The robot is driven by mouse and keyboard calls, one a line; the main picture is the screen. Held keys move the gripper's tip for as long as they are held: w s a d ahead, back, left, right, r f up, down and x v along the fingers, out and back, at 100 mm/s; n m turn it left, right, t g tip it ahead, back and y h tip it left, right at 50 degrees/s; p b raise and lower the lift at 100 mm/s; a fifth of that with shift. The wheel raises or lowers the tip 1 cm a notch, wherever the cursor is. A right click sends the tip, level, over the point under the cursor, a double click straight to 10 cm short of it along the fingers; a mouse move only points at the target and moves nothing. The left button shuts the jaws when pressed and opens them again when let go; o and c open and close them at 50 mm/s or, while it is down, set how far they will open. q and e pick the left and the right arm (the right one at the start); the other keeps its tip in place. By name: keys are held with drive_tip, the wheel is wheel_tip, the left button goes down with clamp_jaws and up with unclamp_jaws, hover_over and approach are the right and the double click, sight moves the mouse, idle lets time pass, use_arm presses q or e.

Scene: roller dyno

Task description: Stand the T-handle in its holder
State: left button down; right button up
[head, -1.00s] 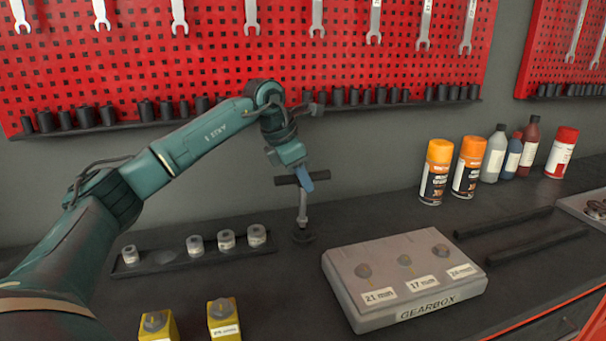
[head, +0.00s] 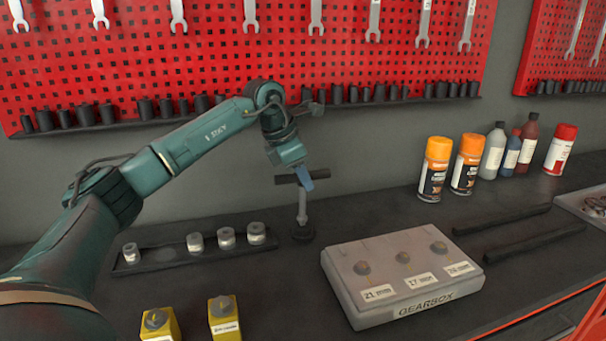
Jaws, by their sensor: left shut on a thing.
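The T-handle (head: 302,205) stands about upright, with its dark crossbar at the top and a grey shaft pointing down. My left gripper (head: 306,182) is shut on the T-handle near its crossbar. My right gripper is not in the head view.
A dark tray (head: 165,268) with several sockets lies left of the holder. A grey gearbox block (head: 340,290) stands to the right front. Two yellow blocks (head: 225,320) stand at the front left. Spray cans (head: 434,168) and bottles stand at the back right.

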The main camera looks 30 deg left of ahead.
use_arm(q)
drive_tip(key=shift+f+b, duration=0.4)
drive_tip(key=shift+f, duration=0.35)
unclamp_jaws()
idle(1.1)
idle(0.5)
drive_tip(key=shift+p+v, duration=2.3)
drive_tip(key=shift+v, duration=1.2)
